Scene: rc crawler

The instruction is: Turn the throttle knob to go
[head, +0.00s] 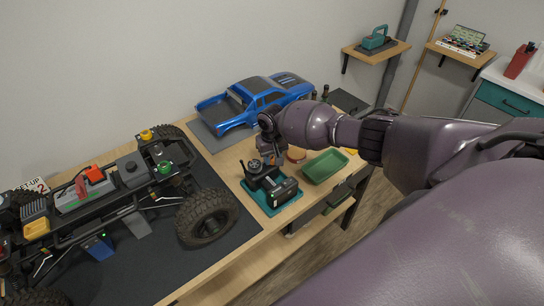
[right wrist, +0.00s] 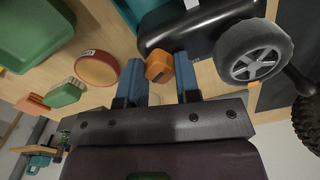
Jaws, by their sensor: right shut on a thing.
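The transmitter (head: 281,190) is a black controller on a teal stand (head: 250,193), near the front edge of the wooden table. In the right wrist view its dark body (right wrist: 200,25) and grey wheel with silver spokes (right wrist: 254,55) show close up. The orange throttle knob (right wrist: 160,67) is beside the body, between the blue fingertips. My right gripper (right wrist: 160,74) is shut on this knob. In the head view the right gripper (head: 271,150) comes down behind the transmitter. My left gripper is not in view.
The large RC crawler chassis (head: 115,195) stands on a dark mat at the left. A blue truck body (head: 258,103) is at the back. A green tray (head: 325,166) and a round red tin (right wrist: 97,68) are close to the right gripper.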

